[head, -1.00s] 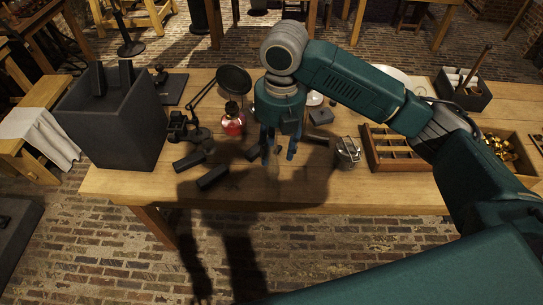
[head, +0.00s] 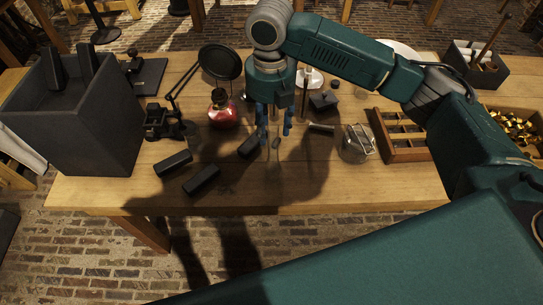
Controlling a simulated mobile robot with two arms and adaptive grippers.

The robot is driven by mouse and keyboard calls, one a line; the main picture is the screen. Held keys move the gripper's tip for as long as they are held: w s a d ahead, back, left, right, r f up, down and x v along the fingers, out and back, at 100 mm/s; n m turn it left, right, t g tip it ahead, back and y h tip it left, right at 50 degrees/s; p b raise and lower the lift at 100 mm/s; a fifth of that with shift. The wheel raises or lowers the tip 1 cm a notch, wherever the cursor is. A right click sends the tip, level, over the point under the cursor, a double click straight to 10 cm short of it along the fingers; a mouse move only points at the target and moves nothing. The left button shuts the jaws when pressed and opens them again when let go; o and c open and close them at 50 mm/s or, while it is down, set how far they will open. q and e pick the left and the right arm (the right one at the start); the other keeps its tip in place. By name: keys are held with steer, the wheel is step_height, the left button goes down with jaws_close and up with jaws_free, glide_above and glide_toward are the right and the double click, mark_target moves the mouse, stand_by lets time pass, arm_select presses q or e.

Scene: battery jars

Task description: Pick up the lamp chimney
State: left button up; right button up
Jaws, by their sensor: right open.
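My right gripper (head: 273,136) points straight down above the middle of the table, its blue fingers apart and open. A faint, clear outline shows just below and between the fingertips; it may be the glass lamp chimney, but it is too faint to be sure, and I cannot tell whether the fingers touch it. The red lamp base (head: 222,108) stands to the left of the gripper. My left gripper is not in view.
Black blocks (head: 202,180) lie at the table's front left. A dark grey bin (head: 80,125) stands at the left. A clear glass vessel (head: 357,145) and a wooden divided tray (head: 404,150) are to the right. The front middle of the wooden table (head: 300,190) is clear.

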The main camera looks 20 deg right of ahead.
mark_target(273, 146)
steer(key=shift+s+d+f, duration=0.1)
steer(key=shift+s+f, duration=0.1)
steer(key=shift+f, duration=0.45)
steer(key=shift+s+f, duration=0.2)
steer(key=shift+f, duration=0.4)
steer(key=f, duration=0.1)
steer(key=f+p, duration=0.1)
steer(key=f, duration=0.1)
steer(key=f+p, duration=0.1)
steer(key=shift+w+d+f, duration=0.1)
steer(key=shift+w+f, duration=0.1)
steer(key=shift+w, duration=0.05)
steer(key=shift+s+f+p, duration=0.1)
steer(key=shift+f+p, duration=0.2)
steer(key=shift+f, duration=0.2)
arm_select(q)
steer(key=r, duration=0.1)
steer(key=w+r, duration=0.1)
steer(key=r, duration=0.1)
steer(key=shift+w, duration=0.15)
arm_select(e)
jaws_close()
